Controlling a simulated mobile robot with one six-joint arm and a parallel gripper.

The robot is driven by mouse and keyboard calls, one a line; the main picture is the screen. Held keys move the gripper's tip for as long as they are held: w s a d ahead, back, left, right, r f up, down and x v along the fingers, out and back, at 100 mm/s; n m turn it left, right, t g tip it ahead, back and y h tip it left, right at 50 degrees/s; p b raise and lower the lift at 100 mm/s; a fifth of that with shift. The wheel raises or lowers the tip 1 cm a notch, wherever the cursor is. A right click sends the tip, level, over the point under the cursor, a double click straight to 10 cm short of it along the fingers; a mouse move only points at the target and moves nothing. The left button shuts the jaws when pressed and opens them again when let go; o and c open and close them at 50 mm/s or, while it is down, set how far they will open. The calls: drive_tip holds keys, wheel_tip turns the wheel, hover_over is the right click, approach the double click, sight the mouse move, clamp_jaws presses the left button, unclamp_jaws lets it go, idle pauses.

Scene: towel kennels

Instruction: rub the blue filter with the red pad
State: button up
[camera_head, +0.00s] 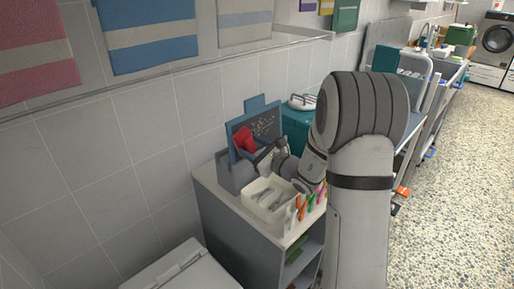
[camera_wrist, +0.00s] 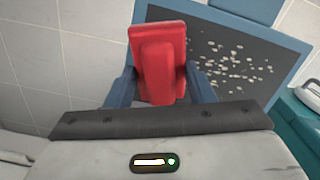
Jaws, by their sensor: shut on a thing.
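The red pad (camera_wrist: 158,58) is held between the fingers of my gripper (camera_wrist: 160,88), which is shut on it. The pad also shows in the head view (camera_head: 244,139), in front of the blue filter. The blue filter (camera_wrist: 278,75) stands upright and slightly tilted in the picture, with a blue frame and a dark panel carrying several pale specks. In the head view the filter (camera_head: 235,127) rises from a grey holder (camera_head: 235,175) on the cabinet. The pad covers the left part of the panel in the wrist view; I cannot tell whether it touches.
A cream bin (camera_head: 268,206) with grey items and several colored-handled tools stand on the grey cabinet (camera_head: 226,222). A teal box (camera_head: 296,127) stands right of the filter. Towels (camera_head: 150,40) hang on the tiled wall. A speckled floor (camera_head: 455,190) is open at right.

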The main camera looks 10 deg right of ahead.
drive_tip(key=shift+w+d+b, duration=0.3)
drive_tip(key=shift+w+d, duration=1.3)
drive_tip(key=shift+d, duration=0.7)
drive_tip(key=shift+w+d+b, duration=0.25)
drive_tip(key=shift+w+d, duration=1.35)
drive_tip(key=shift+d, duration=0.7)
drive_tip(key=shift+w+d+b, duration=0.3)
drive_tip(key=shift+w+d, duration=1.3)
drive_tip(key=shift+d, duration=0.7)
drive_tip(key=shift+a, duration=0.15)
drive_tip(key=shift+s+a+b, duration=0.1)
drive_tip(key=shift+a+b, duration=0.1)
drive_tip(key=shift+b, duration=0.25)
drive_tip(key=shift+s+a+f+b, duration=0.1)
drive_tip(key=shift+s+a+b, duration=0.7)
drive_tip(key=shift+a, duration=0.3)
drive_tip(key=shift+s+a+b, duration=0.7)
drive_tip(key=shift+s+a, duration=0.05)
drive_tip(key=shift+a, duration=0.35)
drive_tip(key=shift+s+a+b, duration=0.55)
drive_tip(key=shift+s+a, duration=0.05)
drive_tip(key=shift+a, duration=0.35)
drive_tip(key=shift+s+a+b, duration=0.55)
drive_tip(key=shift+a, duration=0.4)
